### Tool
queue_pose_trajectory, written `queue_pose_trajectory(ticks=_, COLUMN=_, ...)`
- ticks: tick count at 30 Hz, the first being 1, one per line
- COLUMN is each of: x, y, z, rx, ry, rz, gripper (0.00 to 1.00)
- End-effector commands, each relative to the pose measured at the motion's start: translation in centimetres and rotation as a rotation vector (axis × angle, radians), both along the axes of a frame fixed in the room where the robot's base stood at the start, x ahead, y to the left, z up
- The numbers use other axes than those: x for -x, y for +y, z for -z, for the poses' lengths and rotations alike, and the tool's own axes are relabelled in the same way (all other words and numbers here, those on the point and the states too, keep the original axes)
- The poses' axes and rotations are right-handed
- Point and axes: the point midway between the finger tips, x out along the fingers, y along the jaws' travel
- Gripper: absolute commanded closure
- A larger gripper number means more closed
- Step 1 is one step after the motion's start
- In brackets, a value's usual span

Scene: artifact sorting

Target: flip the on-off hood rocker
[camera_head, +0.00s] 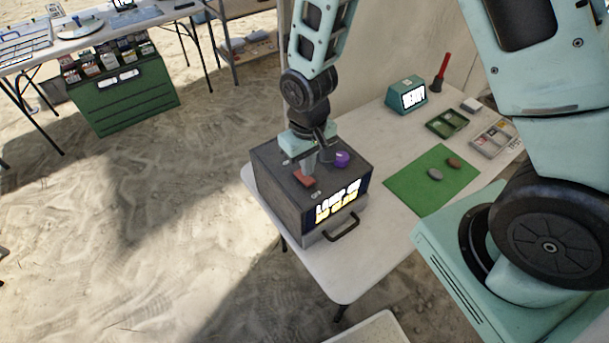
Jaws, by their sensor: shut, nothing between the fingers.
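The hood (277,179) is a dark grey box with a lit yellow and white text panel and a black front handle (343,229). It stands on the near left end of the white table. A red rocker (305,181) sits on its top, towards the front left. A purple knob (342,158) is to the right of the rocker. My gripper (310,172) points down over the box top, with its fingertips at or just above the rocker. The gripper is shut and holds nothing. I cannot tell whether the fingertips touch the rocker, or which way it is tipped.
A green crate (122,96) stands at the far left.

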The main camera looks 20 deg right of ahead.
Motion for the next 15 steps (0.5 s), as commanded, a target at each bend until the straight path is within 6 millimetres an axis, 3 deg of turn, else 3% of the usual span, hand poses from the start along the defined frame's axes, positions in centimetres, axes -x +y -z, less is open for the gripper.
queue_pose_trajectory(ticks=15, x=0.0, y=0.0, z=0.46, rx=0.0, ry=0.0, rz=0.0, gripper=1.0)
